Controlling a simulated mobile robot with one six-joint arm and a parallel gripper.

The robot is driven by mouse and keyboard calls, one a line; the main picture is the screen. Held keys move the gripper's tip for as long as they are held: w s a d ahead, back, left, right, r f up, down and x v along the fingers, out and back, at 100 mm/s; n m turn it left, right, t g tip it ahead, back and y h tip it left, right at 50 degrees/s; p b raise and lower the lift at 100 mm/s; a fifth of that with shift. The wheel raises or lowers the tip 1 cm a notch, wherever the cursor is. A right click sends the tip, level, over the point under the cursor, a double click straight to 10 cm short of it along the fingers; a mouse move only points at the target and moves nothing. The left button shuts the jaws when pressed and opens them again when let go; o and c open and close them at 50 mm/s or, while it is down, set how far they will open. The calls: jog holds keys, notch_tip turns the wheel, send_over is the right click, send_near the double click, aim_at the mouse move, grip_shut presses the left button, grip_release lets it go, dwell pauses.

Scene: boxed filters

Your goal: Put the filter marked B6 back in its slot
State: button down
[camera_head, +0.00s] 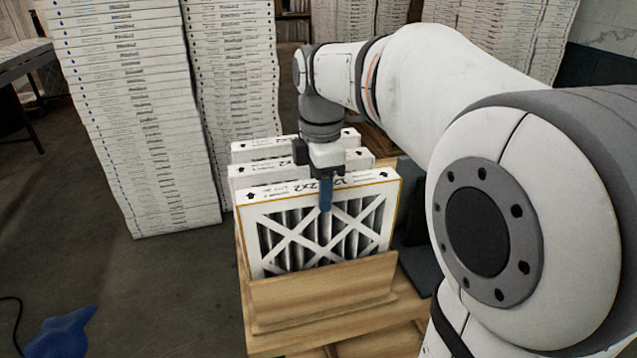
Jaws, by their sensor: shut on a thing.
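A white-framed filter (270,224) with dark pleats and a white lattice stands upright at the front of a wooden rack (320,292). My gripper (326,196) points down at its top edge, with a blue finger over the front face, shut on the frame. The filter's lower edge is hidden behind the rack's front board. Its top bears handwriting and arrows, partly covered by my gripper; I cannot read B6 on it. Two more white filters stand behind it, a middle one (240,172) and a rear one (245,147).
Tall stacks of white boxed filters (130,110) stand behind and left of the rack. More stacks (500,35) stand at the back right. A blue object (62,334) lies on the floor at lower left.

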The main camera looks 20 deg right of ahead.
jog(key=shift+f, duration=0.35)
dwell(0.3)
jog(key=c, duration=1.1)
grip_release()
jog(key=shift+c, duration=0.2)
jog(key=shift+r, duration=0.1)
jog(key=shift+r+p, duration=2.85)
jog(key=shift+r, duration=0.6)
jog(key=shift+o, duration=0.4)
jog(key=o, duration=0.5)
jog(key=shift+c, duration=0.2)
